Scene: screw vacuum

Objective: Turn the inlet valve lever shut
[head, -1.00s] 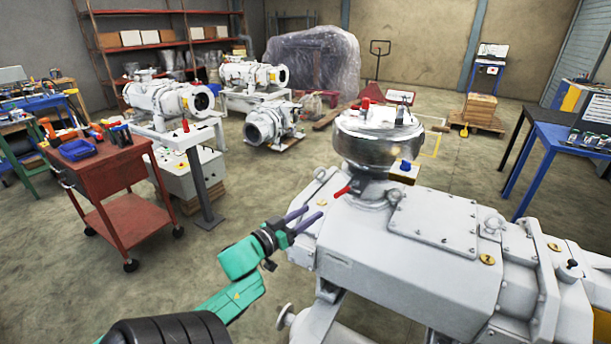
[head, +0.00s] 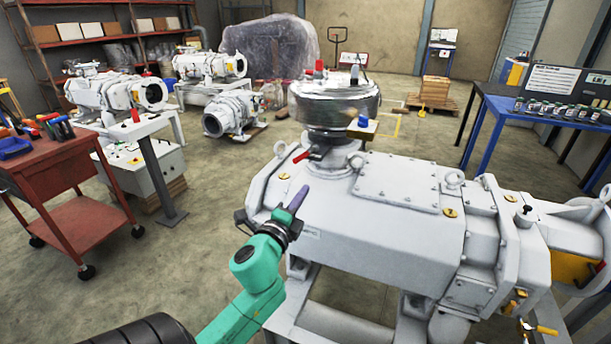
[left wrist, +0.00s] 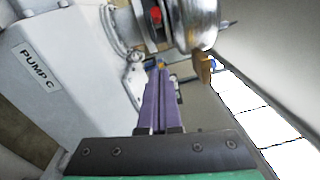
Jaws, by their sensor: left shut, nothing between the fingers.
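The inlet valve lever (head: 301,156) is a short red handle on the neck under the silver cylinder (head: 335,112) on top of the grey pump (head: 345,215). It points to the left in the head view. A red end (left wrist: 155,14), probably the lever, shows at the top of the left wrist view. My left gripper (head: 300,194), with purple fingers, is shut and empty, over the pump's near left end and apart from the lever. Its closed fingers also show in the left wrist view (left wrist: 160,75), pointing toward the neck. My right gripper is not in view.
The pump body carries a bolted cover plate (head: 398,180) and lifting eyes. A red tool cart (head: 60,170) stands at the left. Other pumps (head: 110,92) stand behind. A blue table (head: 540,110) is at the right. Open floor lies between cart and pump.

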